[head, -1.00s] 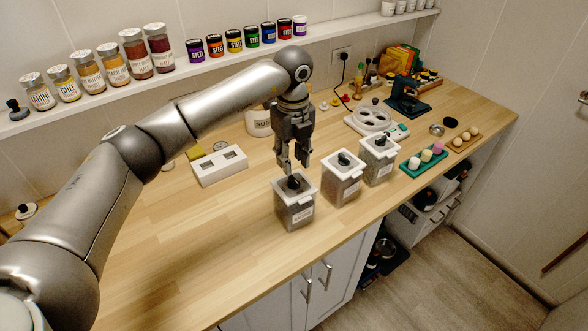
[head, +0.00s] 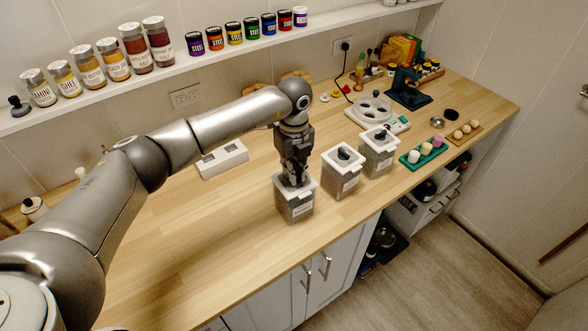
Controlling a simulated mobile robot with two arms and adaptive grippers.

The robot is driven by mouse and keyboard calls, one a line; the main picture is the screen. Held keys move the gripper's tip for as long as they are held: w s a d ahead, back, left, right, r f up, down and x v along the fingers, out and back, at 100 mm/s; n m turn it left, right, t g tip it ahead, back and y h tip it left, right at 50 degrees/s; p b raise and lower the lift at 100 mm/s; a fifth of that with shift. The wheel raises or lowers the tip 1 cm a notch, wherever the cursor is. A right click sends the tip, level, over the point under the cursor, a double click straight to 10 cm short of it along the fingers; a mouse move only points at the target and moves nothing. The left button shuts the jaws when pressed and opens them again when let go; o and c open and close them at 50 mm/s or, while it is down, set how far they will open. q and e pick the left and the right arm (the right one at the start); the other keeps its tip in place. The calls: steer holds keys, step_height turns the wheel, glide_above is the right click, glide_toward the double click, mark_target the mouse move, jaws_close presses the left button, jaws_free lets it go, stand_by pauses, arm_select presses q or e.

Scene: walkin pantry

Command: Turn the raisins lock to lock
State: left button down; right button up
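Three clear square canisters with white lids and dark knobs stand in a row on the wooden counter: a left one (head: 296,207), a middle one (head: 342,178) and a right one (head: 378,157). Their labels are too small to read, so I cannot tell which holds the raisins. My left gripper (head: 293,182) points down at the lid of the left canister, its fingers at the knob, which they mostly hide. Whether the fingers are closed on the knob is unclear. My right gripper is not in view.
A white two-slot box (head: 222,160) stands behind my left arm. A kitchen scale (head: 376,112) and a teal tray (head: 424,154) with small cups are to the right. The wooden counter (head: 190,260) is bare at front left. Jars line the wall shelf above.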

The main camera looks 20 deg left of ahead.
arm_select(q)
steer(key=shift+f+b, duration=0.1)
steer(key=shift+b, duration=0.3)
steer(key=shift+w+m+b, duration=0.1)
steer(key=shift+m+b, duration=0.6)
steer(key=m+b, duration=0.7)
steer(key=shift+f, duration=0.1)
steer(key=m+b, duration=0.3)
steer(key=m, duration=0.1)
steer(key=shift+m, duration=0.3)
steer(key=shift+m+b, duration=0.85)
steer(key=shift+m, duration=0.25)
steer(key=shift+r+m+b, duration=0.2)
steer(key=shift+m+b, duration=0.35)
steer(key=shift+m, duration=0.75)
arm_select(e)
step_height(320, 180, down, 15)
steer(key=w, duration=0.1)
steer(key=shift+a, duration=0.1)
